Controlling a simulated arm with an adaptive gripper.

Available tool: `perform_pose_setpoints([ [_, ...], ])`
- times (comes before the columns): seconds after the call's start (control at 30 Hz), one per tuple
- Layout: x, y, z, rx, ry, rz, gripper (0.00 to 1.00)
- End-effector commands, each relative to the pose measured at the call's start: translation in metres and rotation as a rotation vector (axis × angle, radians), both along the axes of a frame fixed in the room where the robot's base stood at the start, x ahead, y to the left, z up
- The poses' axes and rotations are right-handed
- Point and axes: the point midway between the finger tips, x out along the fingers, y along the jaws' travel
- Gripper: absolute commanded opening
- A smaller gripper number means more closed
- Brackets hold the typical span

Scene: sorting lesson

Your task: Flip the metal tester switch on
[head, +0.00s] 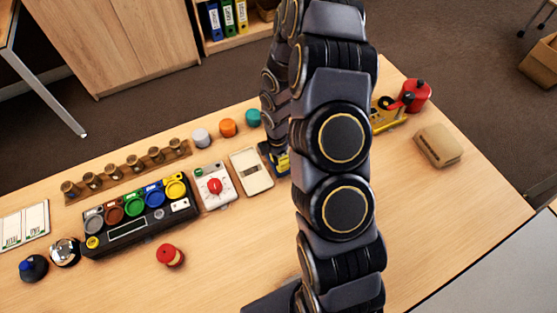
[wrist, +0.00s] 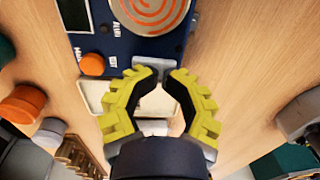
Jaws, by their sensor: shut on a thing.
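The metal tester appears in the wrist view as a dark blue box (wrist: 118,45) with an orange spiral on a round grey plate (wrist: 150,10), a dark display and an orange button (wrist: 92,64). A small grey piece (wrist: 150,61), apparently its switch, sits at the box's near edge. My gripper (wrist: 166,73) has its yellow fingertips at this grey piece, closed on it; the fingers bow apart behind the tips. Which way the switch is tilted I cannot tell. In the head view my arm hides most of the blue box, and only a bit of my gripper (head: 283,161) shows.
A cream panel (head: 250,172) lies left of my gripper, beside a white box with a red knob (head: 214,186). Grey, orange and teal round pieces (head: 228,127) stand behind. A black sorter with coloured cups (head: 140,232) is farther left. The front table is mostly clear.

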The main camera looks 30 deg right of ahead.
Motion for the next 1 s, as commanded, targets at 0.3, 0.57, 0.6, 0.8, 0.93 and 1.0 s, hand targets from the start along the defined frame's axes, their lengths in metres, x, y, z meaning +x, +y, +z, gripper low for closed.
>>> perform_pose_setpoints([
  [0.3, 0.011, 0.002, -0.003, 0.007, -0.027, 0.002, 0.00],
  [0.57, 0.015, 0.002, 0.011, 0.005, -0.036, 0.003, 0.00],
  [0.6, 0.014, 0.002, 0.017, 0.005, -0.031, 0.002, 0.00],
  [0.8, 0.012, 0.001, 0.059, 0.003, -0.015, -0.001, 0.00],
  [0.93, 0.014, 0.001, 0.089, 0.002, -0.012, -0.001, 0.00],
  [1.0, 0.015, 0.001, 0.103, 0.002, -0.009, -0.001, 0.00],
])
